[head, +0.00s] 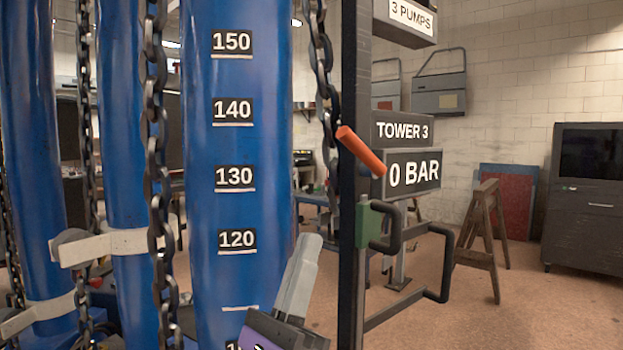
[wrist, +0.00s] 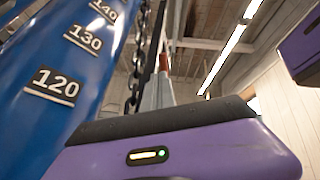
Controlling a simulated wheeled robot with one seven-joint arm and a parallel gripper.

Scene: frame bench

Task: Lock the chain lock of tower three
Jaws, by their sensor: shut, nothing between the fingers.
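The tower 3 sign (head: 403,130) hangs on a dark upright post (head: 355,90), with a "0 BAR" display (head: 413,174) below it. An orange handle (head: 361,151) sticks out in front of the post, tilted, beside a hanging chain (head: 321,60). I cannot tell which part is the chain lock. A green block with a dark handle (head: 369,222) sits lower on the post. My gripper (head: 309,243) is shut and empty, pointing up between the blue column and the post, below the orange handle. Its grey fingers also show in the wrist view (wrist: 163,88).
A blue column (head: 235,145) with a number scale stands left of the post, with a heavy chain (head: 156,150) before it. A dark bracket (head: 437,262) juts right from the post. Open floor, a wooden trestle (head: 480,230) and a dark cabinet (head: 585,220) lie to the right.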

